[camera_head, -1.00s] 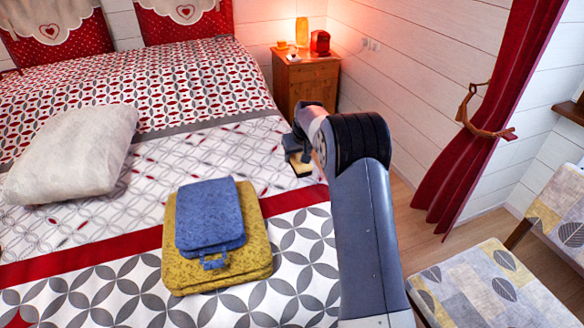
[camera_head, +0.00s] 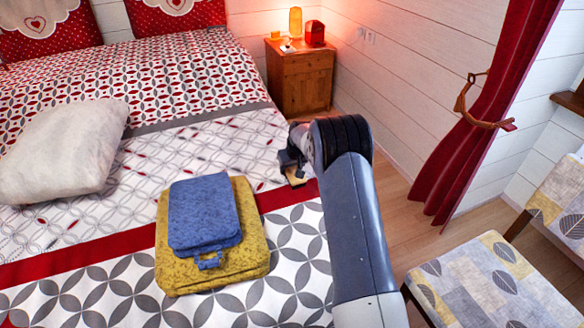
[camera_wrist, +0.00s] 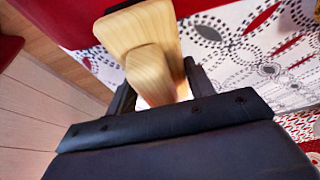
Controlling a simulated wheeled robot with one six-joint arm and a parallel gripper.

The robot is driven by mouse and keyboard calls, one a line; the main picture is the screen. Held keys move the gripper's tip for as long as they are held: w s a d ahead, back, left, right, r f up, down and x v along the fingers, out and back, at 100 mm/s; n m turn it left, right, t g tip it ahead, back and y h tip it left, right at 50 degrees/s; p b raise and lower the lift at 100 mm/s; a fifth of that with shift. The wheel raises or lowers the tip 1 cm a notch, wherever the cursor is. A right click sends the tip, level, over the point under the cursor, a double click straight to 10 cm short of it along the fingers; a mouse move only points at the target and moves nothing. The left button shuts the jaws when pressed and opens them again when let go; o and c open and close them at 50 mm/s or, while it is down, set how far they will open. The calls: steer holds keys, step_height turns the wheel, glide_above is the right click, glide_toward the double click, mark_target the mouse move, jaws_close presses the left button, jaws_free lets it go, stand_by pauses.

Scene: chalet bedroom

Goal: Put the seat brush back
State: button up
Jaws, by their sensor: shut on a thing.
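The seat brush is a pale wooden piece with a broad flat part (camera_wrist: 140,28) and a narrower part (camera_wrist: 150,75) between my fingers in the wrist view. My gripper (camera_wrist: 160,88) is shut on the narrower part. In the head view the brush (camera_head: 296,177) shows as a small tan piece under my dark gripper (camera_head: 290,165), in front of the bed's right edge. Its bristles cannot be made out. A chair with a leaf-patterned seat (camera_head: 480,285) stands at the lower right, apart from the gripper.
The bed (camera_head: 200,120) fills the left, with a white pillow (camera_head: 65,150) and a blue folded piece (camera_head: 203,215) on a yellow one (camera_head: 250,260). A wooden nightstand (camera_head: 303,82) with a glowing lamp (camera_head: 295,20) stands behind. A red curtain (camera_head: 490,90) hangs right. Floor (camera_head: 395,215) shows between bed and chair.

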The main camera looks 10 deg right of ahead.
steer(key=shift+r, duration=0.1)
steer(key=o, duration=0.9)
steer(key=shift+o, duration=0.2)
steer(key=shift+r, duration=0.15)
steer(key=p+v, duration=0.1)
steer(key=v, duration=1)
steer(key=shift+s+d+r, duration=0.1)
steer(key=shift+s+r, duration=0.1)
steer(key=shift+r, duration=0.1)
